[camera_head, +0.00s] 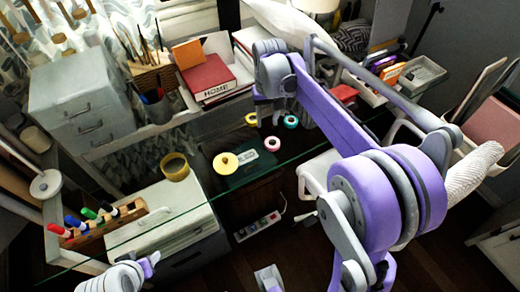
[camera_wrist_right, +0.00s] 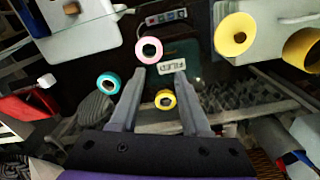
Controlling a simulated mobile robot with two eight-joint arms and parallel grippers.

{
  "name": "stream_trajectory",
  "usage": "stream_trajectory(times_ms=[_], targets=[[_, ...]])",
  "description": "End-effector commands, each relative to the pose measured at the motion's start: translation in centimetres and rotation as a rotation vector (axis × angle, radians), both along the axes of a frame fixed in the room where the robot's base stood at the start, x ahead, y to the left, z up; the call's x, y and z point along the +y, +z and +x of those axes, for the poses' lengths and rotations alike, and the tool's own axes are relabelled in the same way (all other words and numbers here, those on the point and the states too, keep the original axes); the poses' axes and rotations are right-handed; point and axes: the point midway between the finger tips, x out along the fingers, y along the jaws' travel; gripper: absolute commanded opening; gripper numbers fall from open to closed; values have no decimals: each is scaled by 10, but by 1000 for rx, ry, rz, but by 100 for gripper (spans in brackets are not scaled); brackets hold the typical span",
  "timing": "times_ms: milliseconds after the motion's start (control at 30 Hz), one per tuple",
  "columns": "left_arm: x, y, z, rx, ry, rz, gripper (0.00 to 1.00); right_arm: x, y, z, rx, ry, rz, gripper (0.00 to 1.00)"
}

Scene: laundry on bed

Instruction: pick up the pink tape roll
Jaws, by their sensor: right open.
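The pink tape roll (camera_head: 267,141) lies on the glass desk top near the middle in the head view. In the right wrist view the pink tape roll (camera_wrist_right: 139,52) shows just beyond the fingertips, nearer the left finger. My right gripper (camera_wrist_right: 160,77) is open, with nothing held between its fingers. In the head view my right arm reaches over the desk from the right, and its fingers are hard to make out. My left gripper does not show clearly; only a piece of my arm appears at the bottom left.
A teal roll (camera_wrist_right: 101,83) and a small yellow roll (camera_wrist_right: 158,101) lie close to the pink one. A larger yellow roll (camera_head: 219,168) and an amber roll (camera_head: 175,177) are farther left in the head view. Books (camera_head: 206,79) and a marker rack (camera_head: 98,226) stand around the desk.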

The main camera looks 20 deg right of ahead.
Motion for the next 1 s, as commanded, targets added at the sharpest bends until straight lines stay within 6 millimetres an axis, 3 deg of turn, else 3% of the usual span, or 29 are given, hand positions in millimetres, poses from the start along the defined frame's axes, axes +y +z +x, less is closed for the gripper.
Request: stream_trajectory(times_ms=[300, 533, 800, 1000], targets=[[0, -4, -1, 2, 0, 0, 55, -1, -45, 1, 3, -1, 1, 46], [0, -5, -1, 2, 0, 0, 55, -1, -63, 0, 2, -1, 0, 46], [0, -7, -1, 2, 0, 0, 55, 0, -101, -2, 2, -1, 0, 46], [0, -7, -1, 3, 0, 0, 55, 0, -108, -2, 2, -1, 0, 46]])
